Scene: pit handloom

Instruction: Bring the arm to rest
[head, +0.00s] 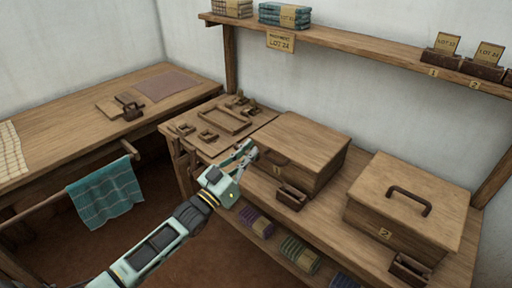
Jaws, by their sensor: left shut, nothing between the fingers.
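My left arm comes in from the bottom left of the head view. Its pale green gripper (246,150) is shut and empty, in front of the left wooden box (305,143) near that box's left front edge. I cannot tell whether the fingertips touch the box. My right gripper is not in view.
A second lidded box (408,192) with a dark handle stands to the right. A workbench with a wooden tray (222,119) is behind the gripper. A wall shelf (360,47) holds folded cloths and lot cards. A teal cloth (104,192) hangs over a bar at left.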

